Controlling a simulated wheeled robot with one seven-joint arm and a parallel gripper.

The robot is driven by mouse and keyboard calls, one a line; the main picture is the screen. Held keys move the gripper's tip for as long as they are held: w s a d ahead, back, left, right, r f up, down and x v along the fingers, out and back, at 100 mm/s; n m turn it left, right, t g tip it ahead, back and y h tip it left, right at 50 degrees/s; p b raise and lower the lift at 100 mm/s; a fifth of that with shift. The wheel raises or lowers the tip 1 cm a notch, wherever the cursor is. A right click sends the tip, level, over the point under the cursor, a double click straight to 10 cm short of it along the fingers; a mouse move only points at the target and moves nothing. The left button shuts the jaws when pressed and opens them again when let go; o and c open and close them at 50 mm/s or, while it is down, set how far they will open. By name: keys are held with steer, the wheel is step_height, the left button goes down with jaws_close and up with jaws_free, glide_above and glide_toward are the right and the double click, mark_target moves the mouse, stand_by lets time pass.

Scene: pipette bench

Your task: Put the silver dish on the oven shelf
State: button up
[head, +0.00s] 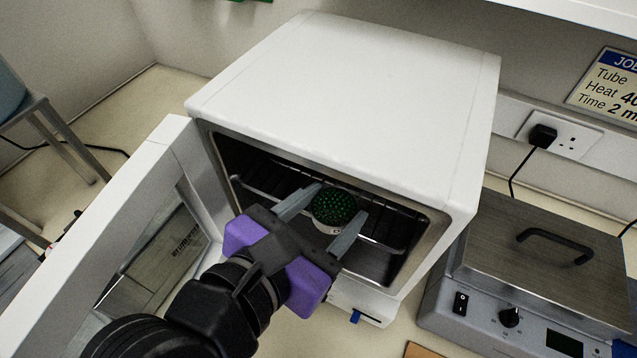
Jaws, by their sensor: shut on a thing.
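The silver dish (333,227) is round and filled with green granules. My gripper (340,202) reaches in from the front and is shut on the dish, one grey finger on each side. The oven shelf (384,246) is a dark wire rack inside the white oven (350,95), with its front bar showing on both sides of the gripper. The dish overlaps the shelf in view; I cannot tell whether it touches it. The dish's underside is hidden.
The oven door (150,205) stands open to the left of my arm. The oven's side walls and roof edge lie close around the gripper. A grey heating unit with a lidded top (540,270) stands to the right. A wall socket (560,135) is behind it.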

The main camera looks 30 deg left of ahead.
steer(key=shift+w+a, duration=0.45)
steer(key=shift+a, duration=0.1)
steer(key=shift+w+a+f+p, duration=0.2)
steer(key=shift+w+a, duration=0.3)
steer(key=shift+a, duration=0.1)
steer(key=shift+w+a+f+p, duration=0.15)
steer(key=shift+w+a+p, duration=0.05)
steer(key=shift+w+a, duration=0.3)
steer(key=shift+f, duration=0.35)
steer(key=o, duration=1.3)
steer(key=shift+f, duration=0.1)
steer(key=shift+o, duration=0.2)
steer(key=b+v, duration=0.1)
steer(key=v, duration=1.1)
